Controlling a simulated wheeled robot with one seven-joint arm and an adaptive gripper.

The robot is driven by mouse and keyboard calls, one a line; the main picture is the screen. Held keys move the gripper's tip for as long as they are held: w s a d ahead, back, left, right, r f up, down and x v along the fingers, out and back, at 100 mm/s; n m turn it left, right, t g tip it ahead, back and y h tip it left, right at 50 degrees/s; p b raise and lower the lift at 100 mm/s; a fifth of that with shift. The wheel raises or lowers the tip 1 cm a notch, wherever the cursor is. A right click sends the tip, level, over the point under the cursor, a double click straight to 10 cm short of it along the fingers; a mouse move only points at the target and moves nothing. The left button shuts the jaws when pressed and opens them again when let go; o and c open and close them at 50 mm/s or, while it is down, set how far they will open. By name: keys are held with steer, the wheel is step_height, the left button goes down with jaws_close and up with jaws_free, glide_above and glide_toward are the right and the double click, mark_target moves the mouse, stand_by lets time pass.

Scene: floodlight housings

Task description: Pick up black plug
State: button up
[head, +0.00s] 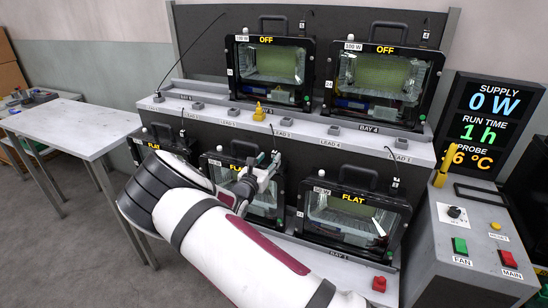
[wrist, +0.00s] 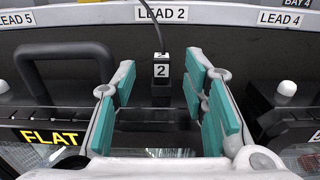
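A black plug (wrist: 161,72) with a white label reading 2 shows in the wrist view, upright below the LEAD 2 label, with a dark cable rising from its top. My gripper (wrist: 161,88) is open, its teal-padded fingers to the left and right of this plug, with visible gaps on both sides in the picture. I cannot tell how far the plug is in depth from the fingertips. In the head view my gripper (head: 262,170) is in front of the lower middle floodlight housing (head: 270,206), and the plug there is largely hidden.
Other housings stand beside it, the lower right one (head: 352,232) marked FLAT and two above marked OFF. The shelf (head: 300,121) with LEAD labels overhangs the lower row. A control box (head: 470,235) stands right. An empty table (head: 75,125) stands left.

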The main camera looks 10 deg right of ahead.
mark_target(274, 155)
steer(key=shift+x, duration=2.7)
steer(key=shift+s+f, duration=0.1)
jaws_close()
